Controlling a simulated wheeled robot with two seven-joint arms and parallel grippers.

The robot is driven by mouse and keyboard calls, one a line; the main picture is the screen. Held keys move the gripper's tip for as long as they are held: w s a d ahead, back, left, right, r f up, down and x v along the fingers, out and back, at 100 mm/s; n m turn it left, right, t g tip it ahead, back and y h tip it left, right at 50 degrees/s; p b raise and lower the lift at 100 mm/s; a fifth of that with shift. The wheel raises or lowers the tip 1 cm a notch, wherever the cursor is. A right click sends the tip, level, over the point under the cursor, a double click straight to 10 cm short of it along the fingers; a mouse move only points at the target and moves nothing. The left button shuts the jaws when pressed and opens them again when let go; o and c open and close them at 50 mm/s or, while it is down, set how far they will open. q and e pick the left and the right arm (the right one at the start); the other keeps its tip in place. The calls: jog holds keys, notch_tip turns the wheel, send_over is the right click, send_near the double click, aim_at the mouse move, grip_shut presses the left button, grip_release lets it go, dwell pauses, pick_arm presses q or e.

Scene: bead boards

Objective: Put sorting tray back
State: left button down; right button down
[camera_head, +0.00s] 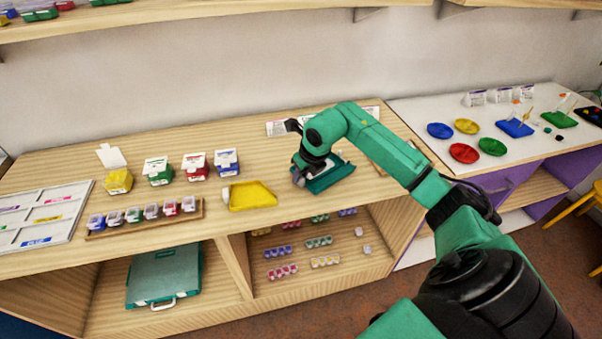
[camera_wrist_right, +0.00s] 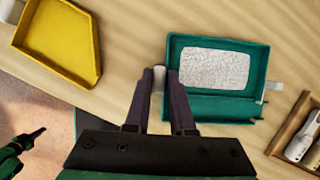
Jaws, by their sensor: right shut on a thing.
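A teal tray (camera_wrist_right: 262,52) with a pale speckled panel lies on the wooden worktop. In the head view the teal tray (camera_head: 333,176) is partly hidden by my right gripper (camera_head: 303,178). In the right wrist view my right gripper (camera_wrist_right: 160,84) is shut on a small whitish grip piece (camera_wrist_right: 160,75) at the tray's left side. A yellow tray (camera_head: 250,196) with a slanted side lies apart to its left; it also shows in the wrist view (camera_wrist_right: 60,45). My left gripper, small and dark-tipped, seems to show at the wrist view's lower left (camera_wrist_right: 38,132); its jaws are unclear.
Small boxes (camera_head: 158,171) and a wooden rack of lidded cups (camera_head: 145,219) stand left. A teal case (camera_head: 163,278) lies on the lower shelf. A wooden box with bottles (camera_wrist_right: 300,140) is close right of the teal tray. A white table (camera_head: 440,120) with coloured dishes stands right.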

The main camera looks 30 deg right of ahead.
jog(key=c, duration=1.2)
grip_release()
jog(key=shift+f, duration=0.15)
jog(key=o, duration=0.4)
jog(key=shift+o, duration=0.2)
jog(key=shift+r, duration=0.25)
jog(key=shift+s+r, duration=0.15)
jog(key=shift+r, duration=0.2)
jog(key=b+v, duration=0.2)
jog(key=v, duration=0.9)
